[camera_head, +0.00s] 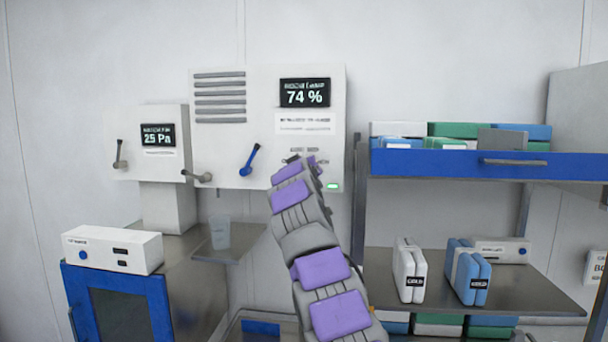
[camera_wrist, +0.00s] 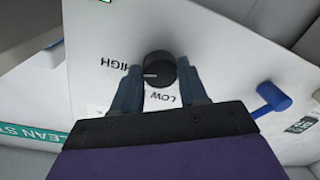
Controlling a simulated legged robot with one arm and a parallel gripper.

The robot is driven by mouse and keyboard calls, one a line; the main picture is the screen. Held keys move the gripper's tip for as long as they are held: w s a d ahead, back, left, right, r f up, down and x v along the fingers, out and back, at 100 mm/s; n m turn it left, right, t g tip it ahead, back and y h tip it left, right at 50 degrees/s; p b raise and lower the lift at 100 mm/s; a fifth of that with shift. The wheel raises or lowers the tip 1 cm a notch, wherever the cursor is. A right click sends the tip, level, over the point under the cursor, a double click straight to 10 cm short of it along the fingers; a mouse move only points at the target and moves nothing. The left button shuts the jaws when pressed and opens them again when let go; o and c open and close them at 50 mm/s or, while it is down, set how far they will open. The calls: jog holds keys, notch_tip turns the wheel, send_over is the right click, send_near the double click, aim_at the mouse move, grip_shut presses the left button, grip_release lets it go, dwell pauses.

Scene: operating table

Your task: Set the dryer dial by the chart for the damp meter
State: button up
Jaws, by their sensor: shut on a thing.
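The dryer dial (camera_wrist: 160,68) is a dark round knob on a white panel, and my gripper (camera_wrist: 159,74) is shut on it, one finger on each side. A pale mark on the knob points left in the wrist view. The word HIGH (camera_wrist: 126,60) is left of the knob and LOW (camera_wrist: 162,97) is below it; other print is hidden by my fingers. In the head view, the damp meter display (camera_head: 305,93) reads 74 %. A chart label (camera_head: 303,123) is under it, too small to read. My arm hides the dial there.
A blue lever (camera_head: 250,160) is left of my arm on the same cabinet, also seen in the wrist view (camera_wrist: 271,98). A second display (camera_head: 158,135) reads 25 Pa. A shelf rack with a blue drawer (camera_head: 460,164) stands close on the right.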

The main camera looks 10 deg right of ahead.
jog(key=shift+d+f+m, duration=0.1)
jog(key=shift+f+m, duration=0.05)
jog(key=shift+m, duration=0.25)
jog(key=o, duration=1.1)
jog(key=shift+d, duration=0.1)
jog(key=shift+c, duration=0.2)
jog(key=shift+s+a+b, duration=0.1)
jog(key=shift+a+b, duration=0.1)
jog(key=shift+b, duration=0.15)
jog(key=b+v, duration=0.4)
jog(key=v, duration=1.3)
jog(key=shift+d, duration=0.25)
jog(key=shift+s, duration=0.15)
